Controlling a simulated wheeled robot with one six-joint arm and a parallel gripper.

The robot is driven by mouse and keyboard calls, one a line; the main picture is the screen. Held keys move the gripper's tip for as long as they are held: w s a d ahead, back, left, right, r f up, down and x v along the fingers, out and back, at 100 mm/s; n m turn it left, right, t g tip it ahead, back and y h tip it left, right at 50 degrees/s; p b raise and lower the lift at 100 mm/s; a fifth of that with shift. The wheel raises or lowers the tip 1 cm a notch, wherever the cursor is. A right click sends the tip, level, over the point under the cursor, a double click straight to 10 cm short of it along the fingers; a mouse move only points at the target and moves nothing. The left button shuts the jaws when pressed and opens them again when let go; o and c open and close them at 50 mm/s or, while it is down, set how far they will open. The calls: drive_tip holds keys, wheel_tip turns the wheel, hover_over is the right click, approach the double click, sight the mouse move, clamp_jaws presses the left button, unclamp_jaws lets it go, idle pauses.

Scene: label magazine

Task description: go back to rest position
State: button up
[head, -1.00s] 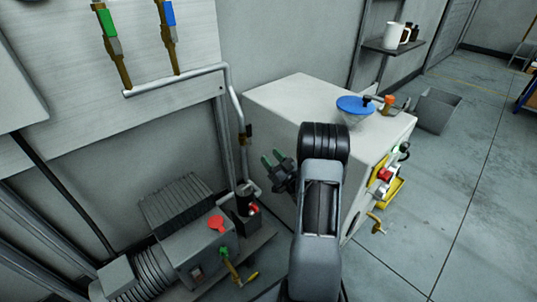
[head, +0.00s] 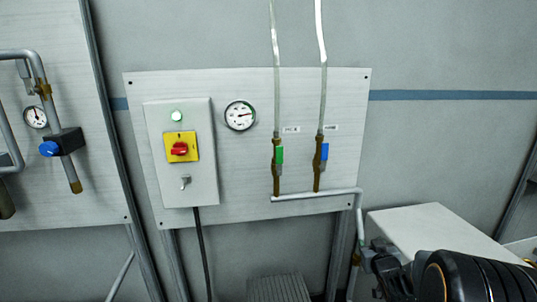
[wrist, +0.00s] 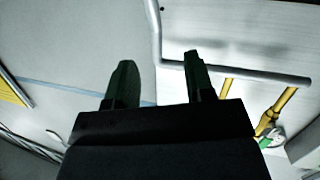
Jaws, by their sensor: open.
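My gripper shows in the wrist view (wrist: 158,85) with its two dark green fingers apart and nothing between them. Beyond the fingers are the grey wall and the pale panel with a pipe. In the head view my arm is at the lower right corner, in front of the white cabinet (head: 435,232). The fingertips cannot be made out there.
A wall panel (head: 240,170) carries a grey control box (head: 200,120) with a red and yellow switch, a gauge (head: 240,115), and green (head: 279,155) and blue (head: 325,151) valves above a pipe (head: 315,194). Another piped panel (head: 80,195) is at left.

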drive_tip(key=s+a+r+m+g+p, duration=0.1)
drive_tip(key=s+a+r+g+p, duration=0.25)
drive_tip(key=r, duration=0.35)
drive_tip(key=s+a+r+g+p, duration=0.2)
drive_tip(key=s+a+r+p, duration=0.25)
drive_tip(key=r, duration=0.25)
drive_tip(key=s+a+r+g+p, duration=0.3)
drive_tip(key=s+r+p, duration=0.1)
drive_tip(key=s, duration=0.4)
drive_tip(key=s+a+r+g+y+p, duration=0.1)
drive_tip(key=s+a+r+g+p, duration=0.2)
drive_tip(key=s, duration=0.5)
wheel_tip(320, 180, up, 2)
drive_tip(key=a+p, duration=0.1)
drive_tip(key=p, duration=0.1)
drive_tip(key=shift+y+p, duration=0.3)
drive_tip(key=shift+p, duration=0.05)
drive_tip(key=shift+s, duration=0.1)
